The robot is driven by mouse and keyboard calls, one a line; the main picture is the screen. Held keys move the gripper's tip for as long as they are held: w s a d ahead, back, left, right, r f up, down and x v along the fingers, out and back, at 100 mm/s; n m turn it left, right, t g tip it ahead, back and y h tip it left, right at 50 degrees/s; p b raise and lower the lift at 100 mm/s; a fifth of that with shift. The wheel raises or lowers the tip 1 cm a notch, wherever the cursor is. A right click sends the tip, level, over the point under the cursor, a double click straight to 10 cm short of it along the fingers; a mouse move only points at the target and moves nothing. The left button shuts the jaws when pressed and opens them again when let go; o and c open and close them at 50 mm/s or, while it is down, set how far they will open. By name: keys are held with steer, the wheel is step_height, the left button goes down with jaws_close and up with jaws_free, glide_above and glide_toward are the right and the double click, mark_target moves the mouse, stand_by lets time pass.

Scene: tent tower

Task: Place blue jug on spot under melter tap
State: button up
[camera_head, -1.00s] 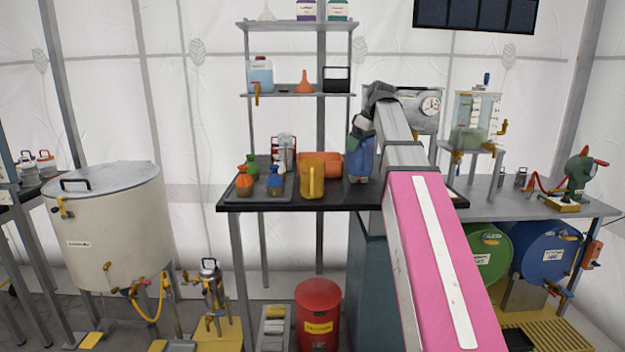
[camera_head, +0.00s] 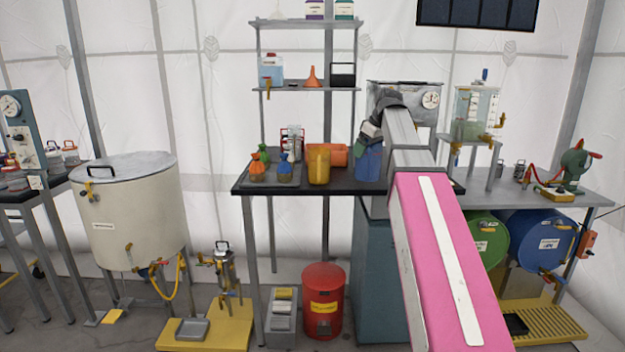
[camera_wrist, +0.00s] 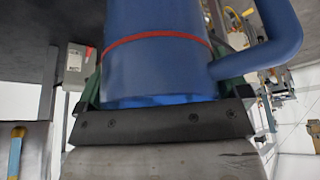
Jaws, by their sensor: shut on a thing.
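The blue jug (camera_head: 369,164) is at the right end of the black table, in front of or above its top; I cannot tell whether its base touches. My gripper (camera_head: 370,135) is partly hidden by my wrist and is shut on the jug. In the wrist view the jug (camera_wrist: 150,60) fills the middle, with a red band and its handle to the right. The gripper (camera_wrist: 160,122) lies across it. A steel box with a dial gauge (camera_head: 415,92), possibly the melter, stands behind my arm; its lower part, any tap and the spot are hidden.
On the black table (camera_head: 300,188) stand a yellow pitcher (camera_head: 318,163), an orange tub (camera_head: 338,153) and small orange, green and blue flasks close left of the jug. A clear tank with taps (camera_head: 476,112) stands to the right. A cream vat (camera_head: 130,215) stands at left.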

steer(key=s+f+m+t+h, duration=0.1)
steer(key=f+m, duration=0.8)
steer(key=f, duration=1.8)
steer(key=shift+s+d+f+m+t+h, duration=0.2)
steer(key=shift+s+d+m+t+h, duration=0.15)
steer(key=shift+s+h, duration=0.8)
steer(key=s+r, duration=0.4)
steer(key=s, duration=0.4)
steer(key=shift+d, duration=0.1)
